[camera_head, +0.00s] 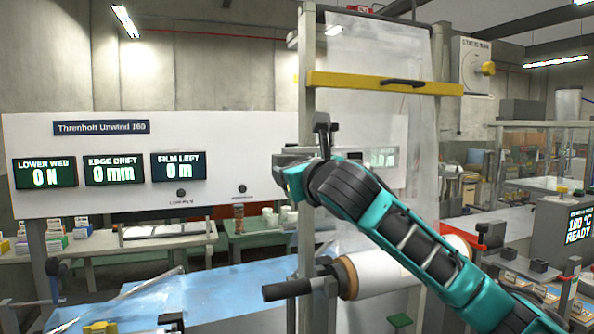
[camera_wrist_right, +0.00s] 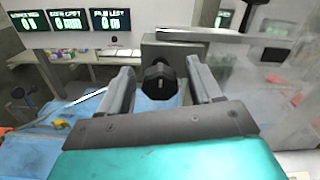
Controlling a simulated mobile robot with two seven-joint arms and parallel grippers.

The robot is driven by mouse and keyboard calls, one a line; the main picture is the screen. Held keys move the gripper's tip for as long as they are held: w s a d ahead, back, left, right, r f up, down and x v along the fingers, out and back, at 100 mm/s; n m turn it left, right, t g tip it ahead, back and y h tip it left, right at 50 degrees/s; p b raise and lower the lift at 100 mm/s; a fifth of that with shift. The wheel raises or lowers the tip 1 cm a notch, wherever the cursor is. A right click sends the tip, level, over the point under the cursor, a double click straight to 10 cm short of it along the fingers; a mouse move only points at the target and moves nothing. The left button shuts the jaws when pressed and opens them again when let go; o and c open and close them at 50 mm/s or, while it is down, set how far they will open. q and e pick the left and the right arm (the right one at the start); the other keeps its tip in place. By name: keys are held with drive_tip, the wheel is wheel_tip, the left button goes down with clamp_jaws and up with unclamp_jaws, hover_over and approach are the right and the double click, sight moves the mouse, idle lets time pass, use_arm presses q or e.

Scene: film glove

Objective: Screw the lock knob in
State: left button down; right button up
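The black faceted lock knob (camera_wrist_right: 160,80) shows in the right wrist view, between the two grey fingers of my right gripper (camera_wrist_right: 158,70). The fingers are open, with a gap on each side of the knob. Behind it is a grey block (camera_wrist_right: 180,38). In the head view my teal right arm reaches up from the lower right, and its hand is in front of the machine's upright post. The fingers are hard to make out there, and I cannot pick out the knob. My left gripper is not in view.
A white film roll (camera_head: 385,273) sits below my arm. A yellow bar (camera_head: 385,83) crosses the clear hanging film (camera_head: 375,130). The white display panel (camera_head: 120,128) stands at left. A blue sheet (camera_head: 230,283) covers the lower left bench.

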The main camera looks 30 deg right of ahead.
drive_tip(key=c, duration=1)
drive_tip(key=shift+m, duration=0.3)
